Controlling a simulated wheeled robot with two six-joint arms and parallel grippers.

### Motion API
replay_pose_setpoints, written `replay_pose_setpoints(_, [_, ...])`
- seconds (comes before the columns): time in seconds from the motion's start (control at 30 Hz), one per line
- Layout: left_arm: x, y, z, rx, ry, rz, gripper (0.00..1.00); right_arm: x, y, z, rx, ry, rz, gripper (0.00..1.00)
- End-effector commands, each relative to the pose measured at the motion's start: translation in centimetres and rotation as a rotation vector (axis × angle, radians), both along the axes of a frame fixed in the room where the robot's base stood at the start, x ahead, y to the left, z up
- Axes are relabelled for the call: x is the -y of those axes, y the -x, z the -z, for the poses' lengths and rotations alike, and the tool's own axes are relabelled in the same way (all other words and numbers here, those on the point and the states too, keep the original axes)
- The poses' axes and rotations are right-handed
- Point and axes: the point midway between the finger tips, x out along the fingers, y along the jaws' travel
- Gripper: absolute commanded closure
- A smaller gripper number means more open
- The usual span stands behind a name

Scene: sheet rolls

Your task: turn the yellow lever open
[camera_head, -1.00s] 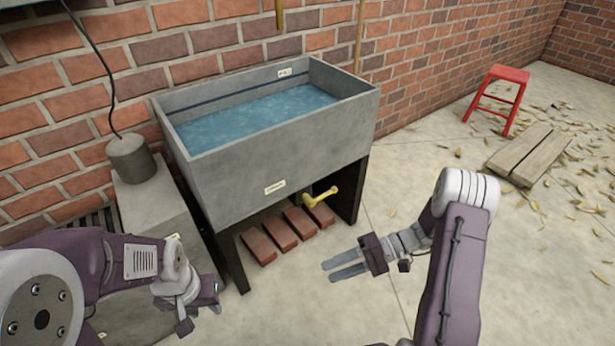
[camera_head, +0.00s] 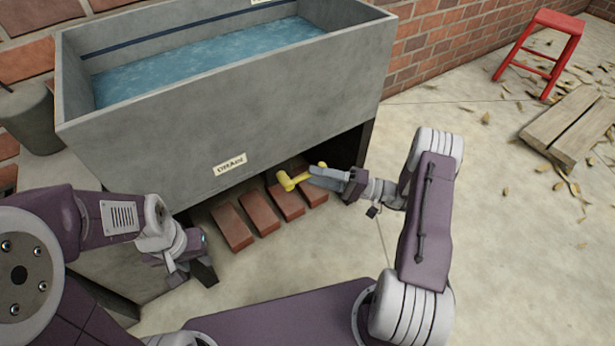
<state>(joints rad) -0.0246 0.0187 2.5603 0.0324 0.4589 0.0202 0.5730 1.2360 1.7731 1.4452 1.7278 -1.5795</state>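The yellow lever (camera_head: 289,181) sticks out below the front of the grey water trough (camera_head: 190,160). Its rounded end shows clearly, and part of its handle is covered by my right gripper. My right gripper (camera_head: 317,176) points left with its fingertips at the lever's handle; a bit of yellow shows just above the fingers. I cannot tell whether the fingers are closed on it or only overlap it in the picture. My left gripper (camera_head: 205,270) hangs low in front of the trough's left side, away from the lever, and its finger gap is not clear.
Several red bricks (camera_head: 232,227) lie under the trough between its dark legs. A red stool (camera_head: 543,52) and a wooden pallet (camera_head: 566,122) stand at right. The concrete floor between is mostly clear.

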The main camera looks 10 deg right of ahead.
Motion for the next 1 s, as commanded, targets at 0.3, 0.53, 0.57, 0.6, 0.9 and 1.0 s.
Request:
replay_pose_setpoints(0.3, [0.0,0.0,1.5,0.000,0.000,0.000,0.64,-2.8,-1.2,-0.4,-0.002,-0.001,-0.001,0.62])
replay_pose_setpoints(0.53, [0.0,0.0,1.5,0.000,0.000,0.000,0.64,-2.8,-1.2,-0.4,-0.002,0.000,0.000,0.76])
replay_pose_setpoints(0.57, [0.0,0.0,1.5,0.000,0.000,0.000,0.64,-2.8,-1.2,-0.4,-0.002,0.000,0.000,0.85])
replay_pose_setpoints(0.6, [0.0,0.0,1.4,0.000,0.000,0.000,0.64,-2.8,-1.2,-0.4,-0.002,0.000,0.000,0.96])
replay_pose_setpoints(0.9, [0.0,0.0,1.5,0.000,0.000,0.000,0.64,-2.8,-1.2,-0.4,-0.002,0.000,-0.001,1.00])
replay_pose_setpoints(1.0, [0.0,0.0,1.5,0.000,0.000,0.000,0.64,-2.8,-1.2,-0.4,-0.002,0.000,-0.001,1.00])
